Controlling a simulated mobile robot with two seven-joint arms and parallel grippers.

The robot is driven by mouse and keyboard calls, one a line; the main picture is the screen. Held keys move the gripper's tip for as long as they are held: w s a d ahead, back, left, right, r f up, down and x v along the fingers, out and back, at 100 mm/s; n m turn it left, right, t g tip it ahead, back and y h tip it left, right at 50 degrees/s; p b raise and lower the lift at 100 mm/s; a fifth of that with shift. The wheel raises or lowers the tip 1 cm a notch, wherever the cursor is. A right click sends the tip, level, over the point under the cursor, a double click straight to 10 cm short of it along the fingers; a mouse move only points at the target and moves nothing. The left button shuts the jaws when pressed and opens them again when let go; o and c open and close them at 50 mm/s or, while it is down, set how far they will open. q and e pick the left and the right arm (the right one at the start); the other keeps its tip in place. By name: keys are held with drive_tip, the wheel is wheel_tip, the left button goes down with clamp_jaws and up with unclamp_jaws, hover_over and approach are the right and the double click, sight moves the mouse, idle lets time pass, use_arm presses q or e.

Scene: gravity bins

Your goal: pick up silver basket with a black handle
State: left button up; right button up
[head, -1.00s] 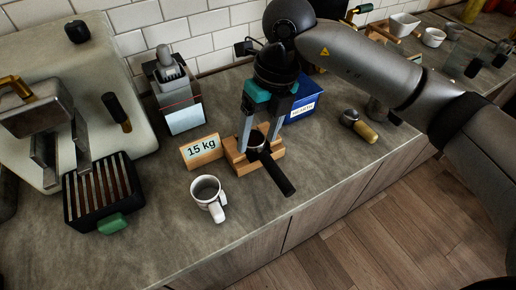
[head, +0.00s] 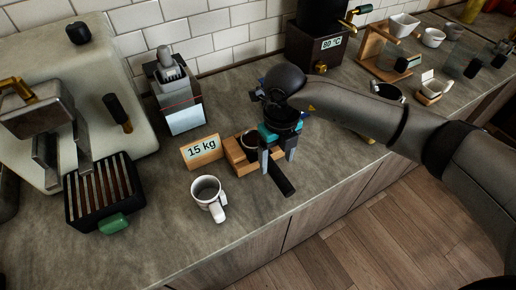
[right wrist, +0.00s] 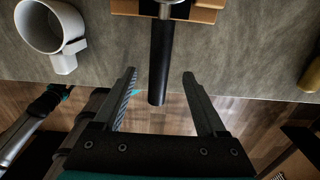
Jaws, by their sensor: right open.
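The silver basket (head: 249,137) rests in a wooden stand (head: 236,153), its black handle (head: 281,182) pointing toward the counter's front edge. My right gripper (head: 278,163) is open over the handle and hides part of it. In the right wrist view the black handle (right wrist: 160,62) shows between the two spread fingers (right wrist: 158,76), with a gap on each side. The basket is mostly cut off at that view's top. A dark arm part with teal (right wrist: 45,100) at its lower left seems to be my left gripper; its jaws are unclear.
A white mug (head: 207,192) stands left of the handle, near the front edge. A black slatted tray (head: 98,190) and a pale machine (head: 105,60) are at left. Counter right of the stand is fairly clear.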

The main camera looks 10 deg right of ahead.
sight(275, 169)
drive_tip(key=shift+s+f, duration=0.1)
drive_tip(key=shift+f, duration=1.9)
clamp_jaws()
drive_tip(key=shift+r, duration=0.1)
